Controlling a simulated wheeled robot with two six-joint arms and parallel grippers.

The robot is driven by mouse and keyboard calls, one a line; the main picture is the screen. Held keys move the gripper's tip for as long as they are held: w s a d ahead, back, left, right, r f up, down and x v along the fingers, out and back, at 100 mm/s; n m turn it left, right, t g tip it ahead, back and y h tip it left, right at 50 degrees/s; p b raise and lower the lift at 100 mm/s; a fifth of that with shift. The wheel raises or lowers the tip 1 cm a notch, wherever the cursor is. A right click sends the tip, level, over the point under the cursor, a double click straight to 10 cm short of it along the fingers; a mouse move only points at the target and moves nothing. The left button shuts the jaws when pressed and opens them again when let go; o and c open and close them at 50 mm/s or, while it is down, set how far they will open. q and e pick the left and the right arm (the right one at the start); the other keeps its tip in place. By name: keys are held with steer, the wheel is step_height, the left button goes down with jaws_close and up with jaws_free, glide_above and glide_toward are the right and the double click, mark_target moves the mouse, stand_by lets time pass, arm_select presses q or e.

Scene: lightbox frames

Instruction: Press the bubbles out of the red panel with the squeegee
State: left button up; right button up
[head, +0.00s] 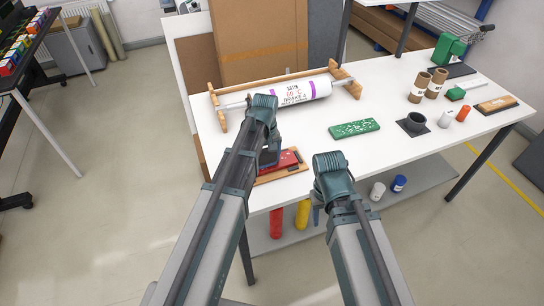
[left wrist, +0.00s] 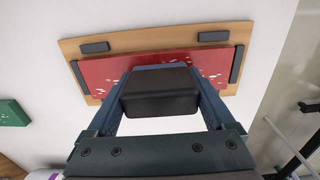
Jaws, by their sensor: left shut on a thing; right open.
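The red panel (head: 285,160) lies on a wooden board (head: 300,170) near the table's front edge, partly hidden behind my left arm. My left gripper (head: 268,160) is shut on a black block-like thing, apparently the squeegee (left wrist: 160,90), held over the panel's middle. Whether it touches the panel is hidden. My right gripper (head: 318,214) is beyond the table's front edge, mostly hidden by its arm.
A white roll (head: 300,92) rests on a wooden stand behind the board. A green speckled panel (head: 354,128) lies to the right. A dark grey ring (head: 414,122), cardboard tubes (head: 420,88) and a green dispenser (head: 448,50) stand further right. White table shows between them.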

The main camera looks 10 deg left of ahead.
arm_select(q)
steer(key=shift+s+a, duration=0.35)
steer(key=shift+a, duration=0.25)
steer(key=shift+a, duration=0.1)
steer(key=shift+s+a, duration=0.95)
steer(key=shift+a, duration=0.3)
steer(key=shift+s+a+f, duration=0.1)
steer(key=shift+a, duration=0.1)
steer(key=shift+c, duration=0.7)
steer(key=shift+a, duration=0.1)
steer(key=shift+s+a, duration=0.45)
steer(key=shift+a, duration=0.25)
steer(key=shift+s+a, duration=0.45)
steer(key=shift+a, duration=0.4)
steer(key=shift+w+a, duration=0.25)
steer(key=shift+w, duration=0.25)
